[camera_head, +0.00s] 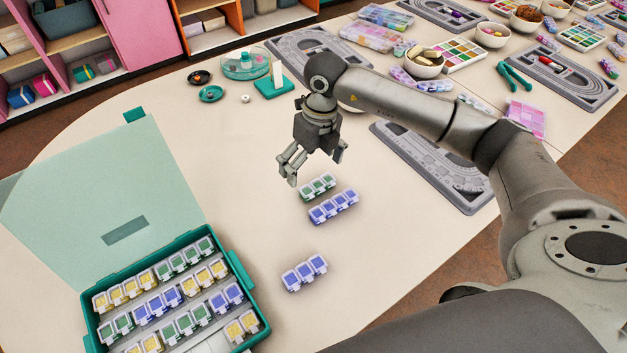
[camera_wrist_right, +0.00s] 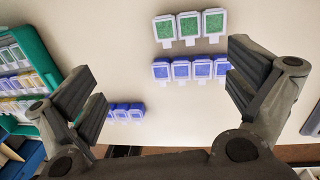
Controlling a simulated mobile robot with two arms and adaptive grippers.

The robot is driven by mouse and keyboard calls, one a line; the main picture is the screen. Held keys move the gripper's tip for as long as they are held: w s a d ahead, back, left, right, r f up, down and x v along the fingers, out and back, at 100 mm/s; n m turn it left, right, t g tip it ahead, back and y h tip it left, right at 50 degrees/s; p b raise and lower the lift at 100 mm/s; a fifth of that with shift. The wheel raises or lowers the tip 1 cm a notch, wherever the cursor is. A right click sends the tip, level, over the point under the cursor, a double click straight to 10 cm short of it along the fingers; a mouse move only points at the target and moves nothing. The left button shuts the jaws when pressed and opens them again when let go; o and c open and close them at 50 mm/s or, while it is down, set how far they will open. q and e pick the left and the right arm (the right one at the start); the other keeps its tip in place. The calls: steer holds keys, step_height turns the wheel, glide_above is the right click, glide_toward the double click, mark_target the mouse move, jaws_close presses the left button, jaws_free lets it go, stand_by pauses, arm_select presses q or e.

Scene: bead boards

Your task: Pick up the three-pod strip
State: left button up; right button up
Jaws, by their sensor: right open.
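A green three-pod strip (camera_head: 318,186) lies on the table under my right gripper, and it shows whole at the top of the right wrist view (camera_wrist_right: 190,26). A blue strip with three pods (camera_head: 304,272) lies nearer the front; in the right wrist view it (camera_wrist_right: 127,111) is partly behind a finger. A longer blue strip (camera_head: 333,206) lies close beside the green one; it also shows in the right wrist view (camera_wrist_right: 190,69). My right gripper (camera_head: 315,172) is open and empty above the table, with its fingers spread wide. My left gripper is not in view.
An open teal case (camera_head: 244,278) with rows of yellow, green and blue pods stands at the front left. Grey bead boards (camera_head: 432,160), bowls (camera_head: 424,66) and a teal stand (camera_head: 274,87) lie behind.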

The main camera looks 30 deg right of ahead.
mark_target(321, 188)
steer(key=shift+h, duration=0.7)
steer(key=d+f, duration=0.1)
steer(key=f, duration=0.1)
steer(key=d+f, duration=0.1)
steer(key=d, duration=0.1)
steer(key=shift+w+d+f, duration=0.2)
steer(key=shift+f, duration=0.2)
steer(key=shift+a+f+p, duration=0.15)
steer(key=shift+f+p, duration=0.3)
steer(key=shift+f, duration=1.15)
steer(key=shift+a+f+p, duration=0.1)
steer(key=shift+f+p, duration=0.35)
steer(key=shift+f, duration=1.1)
steer(key=shift+c, duration=0.3)
steer(key=c, duration=0.8)
steer(key=shift+r, duration=0.15)
